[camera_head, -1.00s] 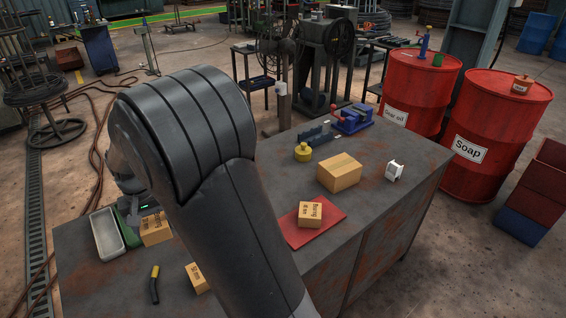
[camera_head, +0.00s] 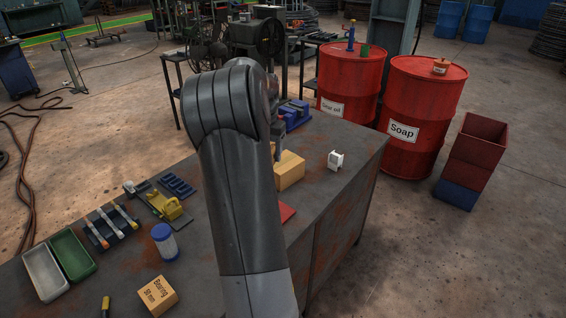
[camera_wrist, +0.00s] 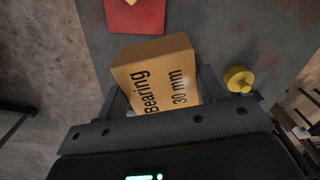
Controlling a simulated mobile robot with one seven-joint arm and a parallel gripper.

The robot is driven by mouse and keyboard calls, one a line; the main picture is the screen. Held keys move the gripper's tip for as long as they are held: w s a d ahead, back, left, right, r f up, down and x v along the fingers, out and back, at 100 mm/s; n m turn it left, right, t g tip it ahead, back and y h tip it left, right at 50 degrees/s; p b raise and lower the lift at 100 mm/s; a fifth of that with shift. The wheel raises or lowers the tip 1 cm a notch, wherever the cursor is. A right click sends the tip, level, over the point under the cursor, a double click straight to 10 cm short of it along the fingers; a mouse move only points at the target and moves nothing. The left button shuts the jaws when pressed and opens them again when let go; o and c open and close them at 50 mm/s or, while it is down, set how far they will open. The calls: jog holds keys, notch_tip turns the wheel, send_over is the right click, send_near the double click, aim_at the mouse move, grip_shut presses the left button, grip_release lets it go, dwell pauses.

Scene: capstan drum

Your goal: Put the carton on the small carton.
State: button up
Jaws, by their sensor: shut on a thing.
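My gripper (camera_wrist: 162,92) is shut on a tan carton (camera_wrist: 155,78) printed "Bearing 30 mm", which fills the middle of the wrist view between the fingers. In the head view my arm hides most of the gripper; a grey part of it (camera_head: 278,150) shows just right of the arm. A tan carton (camera_head: 290,172) shows below it, partly hidden; I cannot tell whether this is the held one. In the wrist view a red mat (camera_wrist: 150,18) lies beyond the held carton, with a tan corner of a small carton (camera_wrist: 130,2) on it, cut off at the top edge.
A yellow weight-like object (camera_wrist: 238,78) stands right of the held carton. A white object (camera_head: 335,160) stands near the bench's right edge. Another carton (camera_head: 157,295), a blue-capped jar (camera_head: 164,242) and trays (camera_head: 72,255) stand at left. Red drums (camera_head: 420,115) stand behind the bench.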

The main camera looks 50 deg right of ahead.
jog(key=s+d+r+m, duration=0.2)
jog(key=s+d+m, duration=0.1)
jog(key=s+d, duration=0.8)
send_over(285, 169)
notch_tip(285, 169, down, 7)
jog(key=shift+w+f, duration=0.1)
jog(key=shift+f, duration=1.9)
jog(key=o, duration=1)
jog(key=shift+f, duration=0.15)
jog(key=shift+o, duration=0.2)
